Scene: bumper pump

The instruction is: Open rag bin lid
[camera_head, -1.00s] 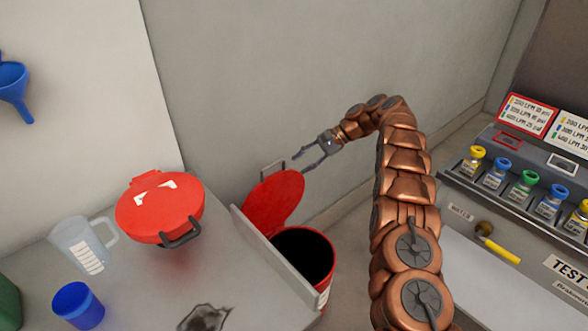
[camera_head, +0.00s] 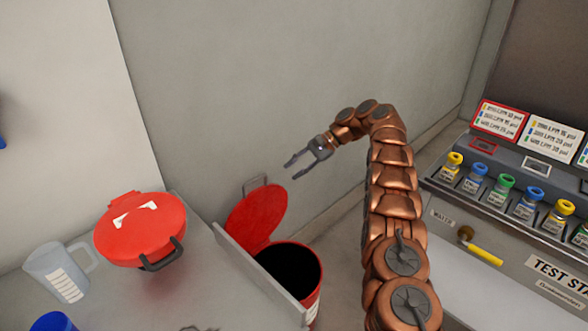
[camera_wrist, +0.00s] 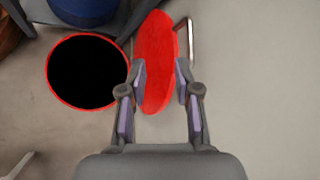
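The rag bin (camera_head: 312,292) is a red bin with a dark round opening, standing on the floor beyond the bench edge. Its red lid (camera_head: 258,216) stands raised, tilted up at the back of the opening, with a grey handle (camera_head: 256,184) at its top. In the wrist view the bin's rim (camera_wrist: 50,84) is at the upper left, and the lid (camera_wrist: 155,62) shows nearly edge-on beyond the fingers, its handle (camera_wrist: 188,42) to the right. My gripper (camera_head: 289,172) is open and empty, above and to the right of the lid, apart from it in the head view.
A red lidded container (camera_head: 140,232), a measuring jug (camera_head: 60,270) and a blue cup (camera_head: 54,322) are on the bench at left. A test stand (camera_head: 510,215) with several small bottles is at right. The wall is close behind the bin.

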